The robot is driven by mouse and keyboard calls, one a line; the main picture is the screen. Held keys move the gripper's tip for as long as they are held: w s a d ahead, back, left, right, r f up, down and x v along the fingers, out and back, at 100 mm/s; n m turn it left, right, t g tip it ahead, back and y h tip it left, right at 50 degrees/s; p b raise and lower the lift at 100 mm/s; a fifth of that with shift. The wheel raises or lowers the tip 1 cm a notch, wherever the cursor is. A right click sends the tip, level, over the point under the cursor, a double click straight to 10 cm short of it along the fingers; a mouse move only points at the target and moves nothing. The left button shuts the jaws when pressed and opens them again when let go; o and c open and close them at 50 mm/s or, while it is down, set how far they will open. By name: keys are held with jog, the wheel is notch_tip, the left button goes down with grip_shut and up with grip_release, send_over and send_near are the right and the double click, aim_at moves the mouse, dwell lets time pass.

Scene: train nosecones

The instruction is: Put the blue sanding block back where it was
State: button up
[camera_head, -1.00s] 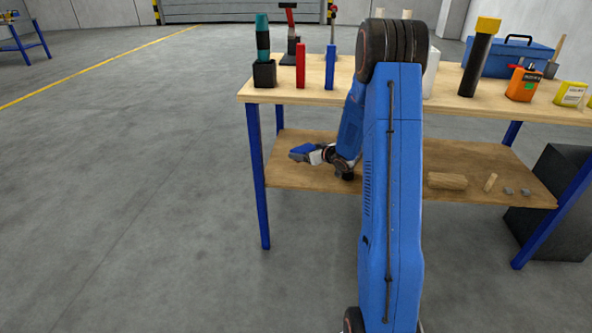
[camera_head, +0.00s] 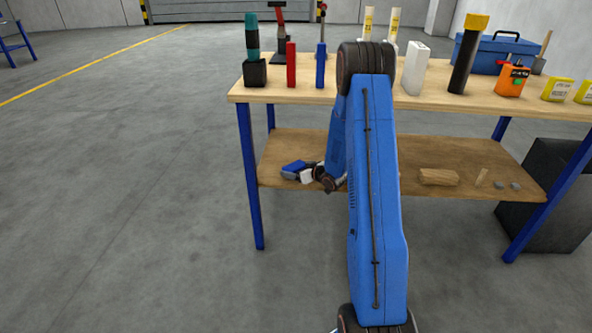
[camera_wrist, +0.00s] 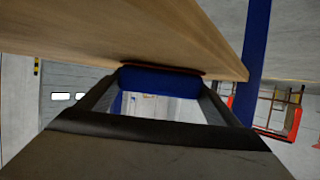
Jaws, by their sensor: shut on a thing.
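The blue sanding block (camera_head: 293,166) is at the left end of the lower wooden shelf (camera_head: 350,150). My gripper (camera_head: 289,171) is shut on it, reaching in low from the right. In the wrist view the block (camera_wrist: 160,80) sits between the two dark fingers of my gripper (camera_wrist: 162,87). The shelf (camera_wrist: 150,35) fills the top of that view, as the picture is turned over. A thin reddish edge of the block lies against or very close to the shelf face; I cannot tell whether it bears its weight there.
A wood piece (camera_head: 438,177) lies farther right on the shelf. A blue leg (camera_head: 250,175) stands at the left.

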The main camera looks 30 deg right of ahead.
jog(key=o, duration=1.2)
jog(key=shift+f, duration=0.1)
jog(key=shift+c, duration=0.2)
